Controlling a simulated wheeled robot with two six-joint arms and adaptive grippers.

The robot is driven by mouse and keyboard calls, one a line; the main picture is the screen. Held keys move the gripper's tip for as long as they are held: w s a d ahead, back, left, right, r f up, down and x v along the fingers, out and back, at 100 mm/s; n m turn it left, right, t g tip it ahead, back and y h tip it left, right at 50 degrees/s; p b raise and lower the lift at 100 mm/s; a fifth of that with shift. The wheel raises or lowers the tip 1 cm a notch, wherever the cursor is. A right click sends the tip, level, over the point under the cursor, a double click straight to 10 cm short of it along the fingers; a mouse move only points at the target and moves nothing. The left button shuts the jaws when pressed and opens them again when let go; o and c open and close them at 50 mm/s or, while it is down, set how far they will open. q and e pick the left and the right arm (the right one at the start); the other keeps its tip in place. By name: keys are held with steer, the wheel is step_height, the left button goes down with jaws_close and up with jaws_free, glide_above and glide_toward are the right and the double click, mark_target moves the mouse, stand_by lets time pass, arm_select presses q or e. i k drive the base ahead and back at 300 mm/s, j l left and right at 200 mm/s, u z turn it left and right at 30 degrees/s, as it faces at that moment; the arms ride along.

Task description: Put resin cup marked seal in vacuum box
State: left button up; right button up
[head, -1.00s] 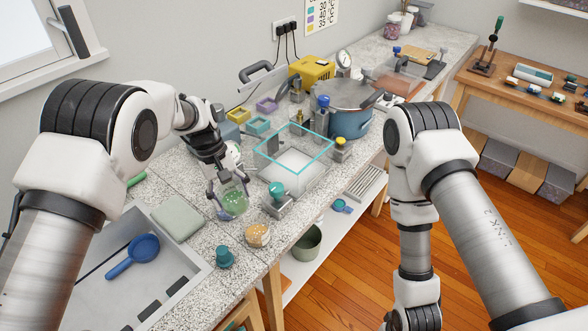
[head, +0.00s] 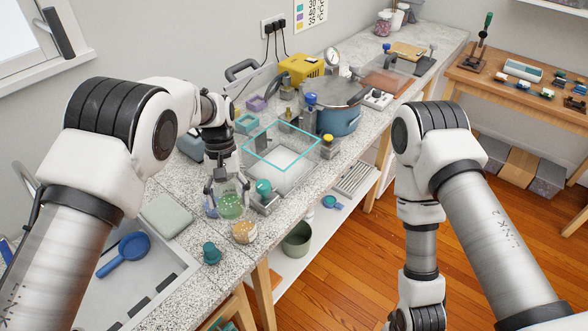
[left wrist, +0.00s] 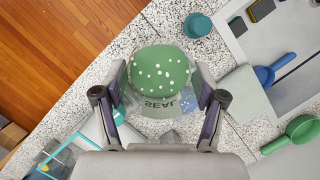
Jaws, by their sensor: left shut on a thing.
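The resin cup marked SEAL (left wrist: 163,77) is clear, with green, white-speckled resin, and its lettering reads in the left wrist view. It also shows in the head view (head: 231,207) at the counter's front part. My left gripper (head: 229,187) is shut on this cup, with a finger on each side; the fingers also show in the left wrist view (left wrist: 160,98). The vacuum box (head: 283,148) is clear with a teal rim and an open top, to the right of and behind the cup. My right gripper is out of view below the frame.
A teal-knobbed fitting (head: 263,188) stands between cup and box. A blue pot (head: 338,118) is beyond the box.

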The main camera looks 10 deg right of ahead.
mark_target(282, 167)
steer(key=k+l+z, duration=0.1)
steer(key=l+z, duration=0.7)
steer(key=l, duration=0.2)
